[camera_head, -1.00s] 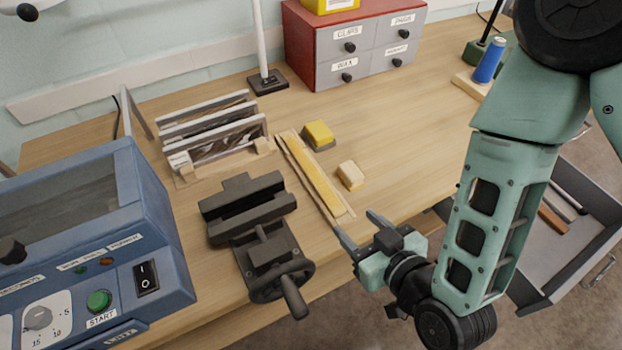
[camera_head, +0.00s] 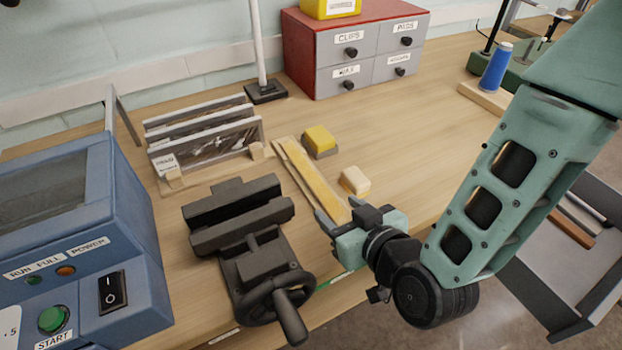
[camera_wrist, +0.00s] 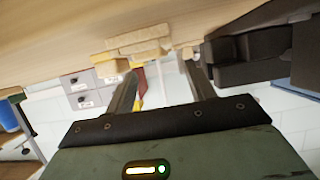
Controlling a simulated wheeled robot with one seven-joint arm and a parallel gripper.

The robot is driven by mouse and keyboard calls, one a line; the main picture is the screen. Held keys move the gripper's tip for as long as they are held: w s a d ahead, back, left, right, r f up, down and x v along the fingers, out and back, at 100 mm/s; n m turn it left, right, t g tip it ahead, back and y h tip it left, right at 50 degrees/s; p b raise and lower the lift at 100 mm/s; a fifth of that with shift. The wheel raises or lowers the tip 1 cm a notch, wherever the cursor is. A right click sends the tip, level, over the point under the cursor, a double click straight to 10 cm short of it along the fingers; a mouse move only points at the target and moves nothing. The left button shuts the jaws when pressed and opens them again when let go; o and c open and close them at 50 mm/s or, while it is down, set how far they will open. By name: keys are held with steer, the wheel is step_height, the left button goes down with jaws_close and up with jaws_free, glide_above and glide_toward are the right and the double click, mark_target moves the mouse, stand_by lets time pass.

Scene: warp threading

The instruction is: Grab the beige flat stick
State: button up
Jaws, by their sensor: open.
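The beige flat stick (camera_head: 290,168) lies on the workbench between the vise and two small blocks. A yellower strip (camera_head: 318,184) lies along it, and their exact border is hard to tell. My gripper (camera_head: 340,214) is at the near end of the stick, by the bench's front edge, with its fingers apart and nothing held. The near end of the stick is partly hidden by my gripper. In the wrist view, my fingers (camera_wrist: 160,82) are spread below pale wooden pieces (camera_wrist: 138,40) at the bench; which of these is the stick I cannot tell.
The dark vise (camera_head: 250,235) stands close to the left of my gripper. A yellow-topped block (camera_head: 319,138) and a beige block (camera_head: 355,181) lie right of the stick. A slotted rack (camera_head: 205,145) and red-framed drawers (camera_head: 355,50) stand behind.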

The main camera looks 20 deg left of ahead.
mark_target(325, 195)
steer(key=shift+w+d+p+x, duration=0.15)
steer(key=shift+p+x, duration=0.25)
steer(key=shift+x, duration=0.95)
steer(key=shift+w+d+p+x, duration=0.15)
steer(key=shift+p+x, duration=0.25)
steer(key=shift+x, duration=0.95)
steer(key=shift+a, duration=0.1)
steer(key=c, duration=1.1)
